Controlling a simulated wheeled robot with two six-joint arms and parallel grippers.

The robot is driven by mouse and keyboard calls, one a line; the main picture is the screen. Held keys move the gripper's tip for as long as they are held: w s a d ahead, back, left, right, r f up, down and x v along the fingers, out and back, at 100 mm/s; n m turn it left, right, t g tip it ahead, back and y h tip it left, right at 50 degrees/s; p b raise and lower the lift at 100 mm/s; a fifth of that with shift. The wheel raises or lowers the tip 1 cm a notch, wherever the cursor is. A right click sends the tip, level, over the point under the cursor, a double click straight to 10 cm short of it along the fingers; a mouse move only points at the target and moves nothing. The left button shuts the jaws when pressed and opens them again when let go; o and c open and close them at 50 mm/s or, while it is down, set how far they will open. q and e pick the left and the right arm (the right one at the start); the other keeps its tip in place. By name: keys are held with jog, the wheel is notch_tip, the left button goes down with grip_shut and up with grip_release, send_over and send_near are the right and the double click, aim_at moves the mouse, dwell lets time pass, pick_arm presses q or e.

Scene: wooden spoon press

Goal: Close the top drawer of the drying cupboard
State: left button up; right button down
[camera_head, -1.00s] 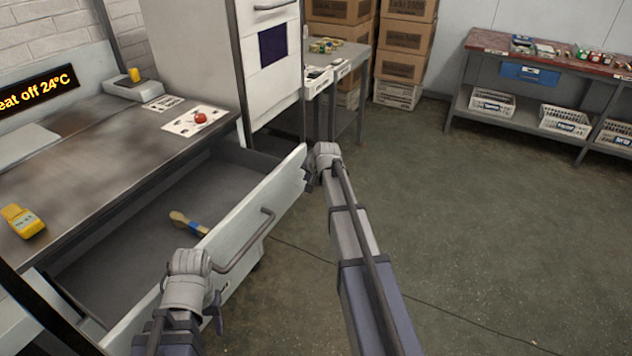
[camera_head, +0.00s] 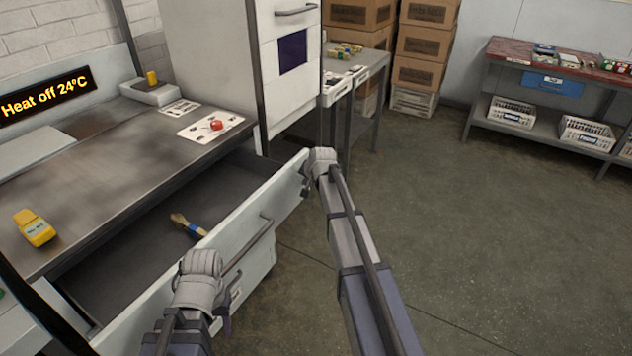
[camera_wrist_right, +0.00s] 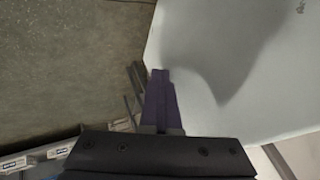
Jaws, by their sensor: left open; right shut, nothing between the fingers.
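The top drawer (camera_head: 275,205) under the dark worktop stands open, its pale front facing me with a grey bar handle (camera_head: 248,246). A wooden-handled tool with a blue band (camera_head: 187,225) lies inside. My right gripper (camera_head: 305,187) is at the far end of the drawer front. In the right wrist view its purple fingers (camera_wrist_right: 160,97) are shut and empty, close against a pale panel; contact is unclear. My left gripper (camera_head: 225,318) is open and empty at the near part of the front, below the handle; my wrist partly hides its fingers.
The worktop (camera_head: 110,165) holds a yellow device (camera_head: 34,228), a scale (camera_head: 150,91) and a card with a red object (camera_head: 216,125). A tall white cabinet (camera_head: 210,60) stands behind. A side table and stacked boxes (camera_head: 425,70) are further back. The floor at right is clear.

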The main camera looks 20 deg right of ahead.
send_near(258, 168)
jog(key=x, duration=0.4)
jog(key=shift+s+d+f, duration=0.1)
jog(key=shift+s+d, duration=0.1)
jog(key=shift+d, duration=0.05)
pick_arm(q)
jog(key=shift+w, duration=0.3)
pick_arm(e)
jog(key=shift+w+a, duration=0.2)
jog(key=shift+w, duration=0.05)
jog(key=shift+w, duration=0.1)
